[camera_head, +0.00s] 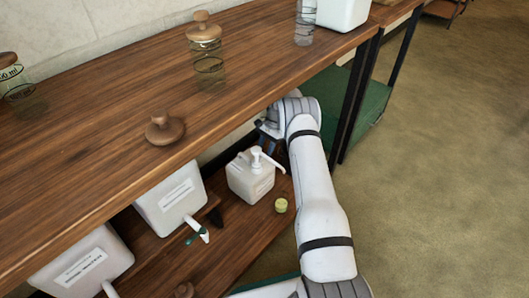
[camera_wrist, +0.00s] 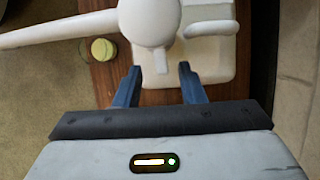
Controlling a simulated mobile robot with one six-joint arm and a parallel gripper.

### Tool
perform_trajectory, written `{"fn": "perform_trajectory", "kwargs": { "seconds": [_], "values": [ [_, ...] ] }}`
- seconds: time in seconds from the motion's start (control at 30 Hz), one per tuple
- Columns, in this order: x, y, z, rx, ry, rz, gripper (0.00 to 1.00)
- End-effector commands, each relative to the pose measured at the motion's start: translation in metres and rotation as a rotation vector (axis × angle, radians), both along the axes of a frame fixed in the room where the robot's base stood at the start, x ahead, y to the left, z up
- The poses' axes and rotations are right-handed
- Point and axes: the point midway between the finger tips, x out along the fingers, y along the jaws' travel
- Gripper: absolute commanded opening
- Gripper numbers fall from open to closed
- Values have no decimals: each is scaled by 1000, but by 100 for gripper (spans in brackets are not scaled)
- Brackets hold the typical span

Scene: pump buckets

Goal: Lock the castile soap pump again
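A white square container with a white pump (camera_head: 257,158) stands on the lower shelf, beside my arm. Its label is too small to read, so I cannot tell whether it is the castile soap. In the wrist view the round white pump head (camera_wrist: 146,22) is just beyond my fingertips, with its long spout pointing left. The white container body (camera_wrist: 208,62) lies beneath it. In the head view my gripper is partly hidden by the upper shelf and arm.
A yellow-green round cap (camera_head: 281,205) lies on the lower shelf beside the container; it also shows in the wrist view (camera_wrist: 102,50). More white containers (camera_head: 171,199) stand at left. The wooden upper shelf (camera_head: 110,100) overhangs my gripper and carries jars and a wooden knob.

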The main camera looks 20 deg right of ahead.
Motion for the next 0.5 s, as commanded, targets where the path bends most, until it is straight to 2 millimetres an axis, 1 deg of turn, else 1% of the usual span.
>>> {"fn": "perform_trajectory", "kwargs": {
  "seconds": [0.03, 0.1, 0.23, 0.33, 0.5],
  "values": [
    [3, -4, 10, -1, -4, -1, 36],
    [6, -8, 22, -1, -4, -1, 36],
    [10, -14, 40, -1, -2, -2, 36],
    [12, -17, 49, -1, -1, -1, 36],
    [13, -19, 53, -1, -1, -1, 36]
  ]
}}
